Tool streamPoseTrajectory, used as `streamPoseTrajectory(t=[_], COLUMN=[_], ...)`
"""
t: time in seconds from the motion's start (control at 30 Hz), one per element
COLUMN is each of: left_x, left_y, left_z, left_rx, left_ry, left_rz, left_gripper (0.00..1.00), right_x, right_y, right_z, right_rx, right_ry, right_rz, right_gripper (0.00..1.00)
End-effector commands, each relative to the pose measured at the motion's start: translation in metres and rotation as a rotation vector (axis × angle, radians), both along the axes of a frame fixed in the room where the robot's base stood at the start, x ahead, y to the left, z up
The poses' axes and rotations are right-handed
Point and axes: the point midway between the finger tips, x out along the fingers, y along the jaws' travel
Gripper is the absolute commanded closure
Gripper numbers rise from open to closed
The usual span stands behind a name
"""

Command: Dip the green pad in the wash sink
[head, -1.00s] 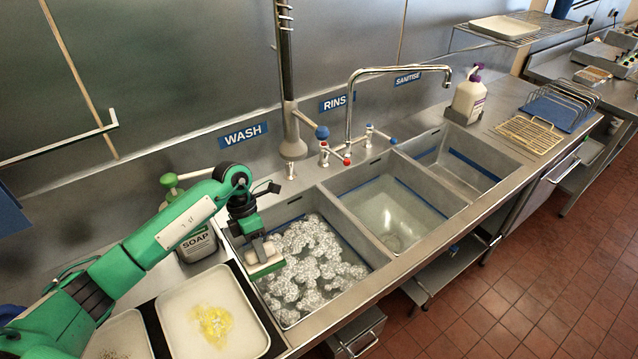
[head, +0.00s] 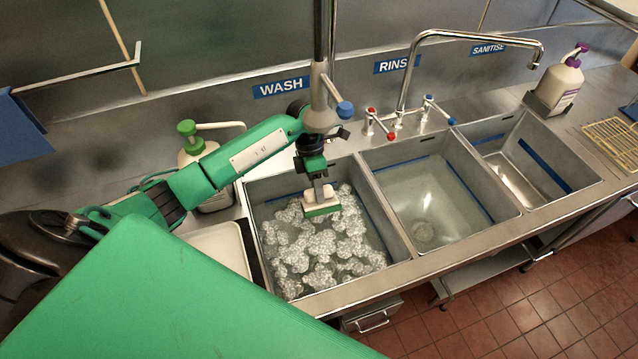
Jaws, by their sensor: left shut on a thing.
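The green pad (head: 322,210) has a pale block on top and a green underside. My left gripper (head: 320,188) is shut on it, pointing down. The pad is over the wash sink (head: 252,208), the leftmost basin, near its back half. The sink holds water with clumps of white suds (head: 322,245). The pad's underside is at or just above the suds; I cannot tell whether it touches. My right gripper is not in view.
A soap bottle (head: 205,195) with a green pump stands left of the wash sink, close to my left arm. The rinse basin (head: 425,205) and sanitise basin (head: 525,170) lie to the right. A tall tap (head: 405,75) rises behind the basins. A pale tray (head: 225,245) is partly hidden.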

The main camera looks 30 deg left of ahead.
Motion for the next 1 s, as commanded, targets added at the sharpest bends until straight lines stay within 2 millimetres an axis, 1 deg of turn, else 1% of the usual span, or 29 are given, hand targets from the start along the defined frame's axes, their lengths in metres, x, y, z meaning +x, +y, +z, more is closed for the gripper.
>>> streamPoseTrajectory(t=[0.03, 0.2, 0.3, 1.0], left_x=[0.0, 0.0, 0.0, 0.0], left_y=[-0.001, -0.001, 0.0, 0.0], left_z=[-0.01, -0.03, -0.045, -0.129], left_rx=[-0.003, -0.002, 0.001, 0.0], left_ry=[0.002, 0.001, 0.0, 0.0], left_rz=[0.0, 0.0, 0.0, 0.0], left_gripper=[0.95, 0.95, 0.95, 0.95], right_x=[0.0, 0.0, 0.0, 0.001], right_y=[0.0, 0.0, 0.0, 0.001], right_z=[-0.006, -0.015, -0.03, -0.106], right_rx=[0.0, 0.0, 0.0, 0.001], right_ry=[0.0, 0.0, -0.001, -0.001], right_rz=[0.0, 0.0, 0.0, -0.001], right_gripper=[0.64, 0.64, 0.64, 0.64])
